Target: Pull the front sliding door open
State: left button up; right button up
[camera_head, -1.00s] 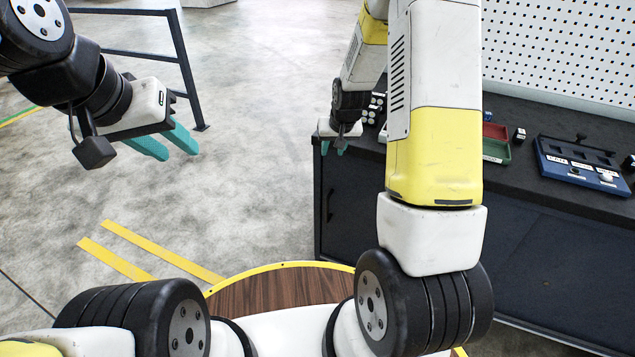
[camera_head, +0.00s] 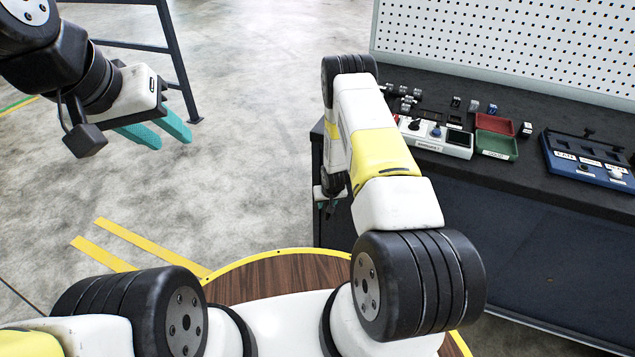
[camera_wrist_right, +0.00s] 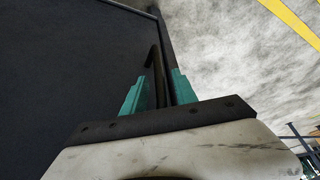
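The front sliding door (camera_head: 332,234) is a dark panel in the workbench cabinet below the worktop, partly hidden by my right arm. It fills the left of the right wrist view (camera_wrist_right: 75,65). A dark upright bar handle (camera_wrist_right: 156,72) stands out from it near its edge. My right gripper (camera_head: 327,203) is low at the cabinet's left end. In the right wrist view its teal fingers (camera_wrist_right: 159,92) are apart, with the handle appearing between them; contact cannot be told. My left gripper (camera_head: 165,132) hangs open and empty over the floor, away from the cabinet.
The black worktop (camera_head: 540,105) carries a white control box (camera_head: 440,140), red and green trays (camera_head: 496,146) and a blue panel (camera_head: 590,165). A pegboard (camera_head: 510,45) stands behind. A dark railing (camera_head: 180,65) is at upper left. The floor left of the cabinet is clear.

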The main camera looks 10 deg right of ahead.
jog(key=shift+x, duration=1.35)
grip_shut()
dwell(0.4)
